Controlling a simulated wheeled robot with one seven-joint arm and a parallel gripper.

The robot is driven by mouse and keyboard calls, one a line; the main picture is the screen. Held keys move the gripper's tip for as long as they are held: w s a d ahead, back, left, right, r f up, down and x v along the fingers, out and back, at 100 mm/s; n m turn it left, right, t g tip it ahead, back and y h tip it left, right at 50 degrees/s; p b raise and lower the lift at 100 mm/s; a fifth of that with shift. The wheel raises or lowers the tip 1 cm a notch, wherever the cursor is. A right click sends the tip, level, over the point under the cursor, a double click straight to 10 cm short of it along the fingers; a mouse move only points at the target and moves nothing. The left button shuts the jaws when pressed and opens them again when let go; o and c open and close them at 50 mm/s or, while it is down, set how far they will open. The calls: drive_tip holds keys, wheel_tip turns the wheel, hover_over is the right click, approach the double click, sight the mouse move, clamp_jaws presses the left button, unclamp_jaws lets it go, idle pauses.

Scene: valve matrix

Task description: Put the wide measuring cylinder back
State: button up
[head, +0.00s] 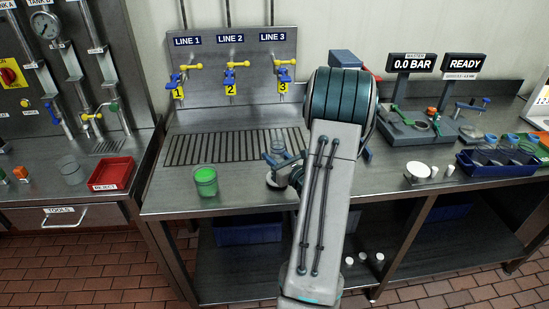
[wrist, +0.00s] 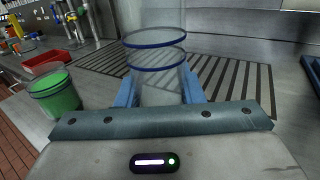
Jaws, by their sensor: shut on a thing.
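A clear, wide cylinder with blue rings (wrist: 156,60) stands upright between the blue fingers of my gripper (wrist: 160,92) in the wrist view. My gripper is shut on it. In the head view the cylinder (head: 279,143) shows faintly beside my arm, at the front right of the slotted drain grate. My arm partly covers my gripper (head: 281,158) there. The cylinder's lower part is hidden in the wrist view, and I cannot tell whether it touches the bench.
A clear container of green liquid (head: 206,181) stands to the left on the bench's front part. Three valve lines rise behind the grate (head: 215,147). A red tray (head: 111,173) is at the far left.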

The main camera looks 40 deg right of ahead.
drive_tip(key=shift+f, duration=0.4)
drive_tip(key=shift+f, duration=0.25)
drive_tip(key=o, duration=1.1)
drive_tip(key=shift+r, duration=0.1)
